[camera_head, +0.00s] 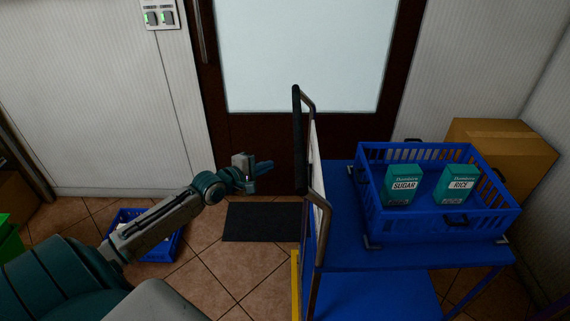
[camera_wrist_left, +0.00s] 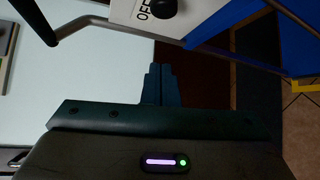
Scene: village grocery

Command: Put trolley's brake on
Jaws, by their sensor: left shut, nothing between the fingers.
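The blue trolley (camera_head: 340,257) stands at the right in the head view, its upright handle (camera_head: 297,125) on the left side. In the left wrist view a white panel (camera_wrist_left: 122,12) on the trolley bears the word OFF and a black knob (camera_wrist_left: 164,8), cut by the top edge. In the head view the panel is nearly edge-on and its knob cannot be made out. My left gripper (camera_head: 265,167) is shut and empty, left of the handle and apart from it. Its closed fingers (camera_wrist_left: 162,82) point towards the panel in the wrist view. My right gripper is not in view.
A blue basket (camera_head: 435,220) with sugar (camera_head: 402,185) and rice (camera_head: 455,185) boxes sits on the trolley. A cardboard box (camera_head: 505,140) is behind it. A door (camera_head: 260,140) and dark mat (camera_head: 260,222) lie ahead. A blue crate (camera_head: 165,252) stands on the floor, left.

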